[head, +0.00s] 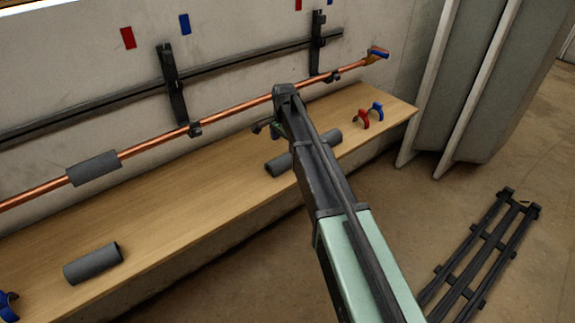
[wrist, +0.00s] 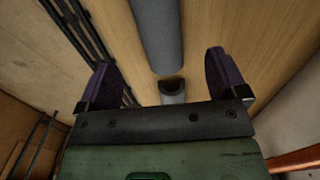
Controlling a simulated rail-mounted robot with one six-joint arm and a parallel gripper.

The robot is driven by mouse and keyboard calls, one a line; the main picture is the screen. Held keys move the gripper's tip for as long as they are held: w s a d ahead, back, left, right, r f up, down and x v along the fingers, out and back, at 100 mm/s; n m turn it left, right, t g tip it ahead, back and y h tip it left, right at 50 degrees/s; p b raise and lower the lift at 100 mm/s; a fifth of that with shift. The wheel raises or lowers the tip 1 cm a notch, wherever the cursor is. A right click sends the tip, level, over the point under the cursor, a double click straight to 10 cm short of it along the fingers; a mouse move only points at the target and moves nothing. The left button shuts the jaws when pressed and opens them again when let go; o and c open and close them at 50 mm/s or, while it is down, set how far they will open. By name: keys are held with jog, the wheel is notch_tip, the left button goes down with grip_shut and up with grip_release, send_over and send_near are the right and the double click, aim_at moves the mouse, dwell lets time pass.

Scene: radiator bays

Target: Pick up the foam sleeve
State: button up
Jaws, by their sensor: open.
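A dark grey foam sleeve (head: 280,165) lies on the wooden bench, its middle hidden behind my arm. In the wrist view, a long grey foam piece (wrist: 157,32) runs down from the top edge between my fingers. Below it, a grey hollow end (wrist: 172,98) shows; I cannot tell whether these are two separate pieces. My gripper (wrist: 162,62) is open, a finger on each side, with nothing gripped. In the head view, my gripper (head: 266,127) is partly hidden, near the sleeve. Another sleeve (head: 93,264) lies at the bench's front left. One more (head: 94,168) is around the copper pipe.
The copper pipe (head: 235,108) runs along the wall above the bench (head: 185,205). Red (head: 360,119) and blue (head: 377,111) clips stand at the bench's right end. A blue clip (head: 8,306) is at lower left. Grey radiator panels (head: 460,90) stand at right. A black rack (head: 485,255) lies on the floor.

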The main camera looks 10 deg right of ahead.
aim_at(285, 156)
notch_tip(285, 156, down, 9)
jog(key=b, duration=0.7)
jog(key=shift+r, duration=0.2)
jog(key=c, duration=1)
notch_tip(285, 156, up, 20)
jog(key=p, duration=2)
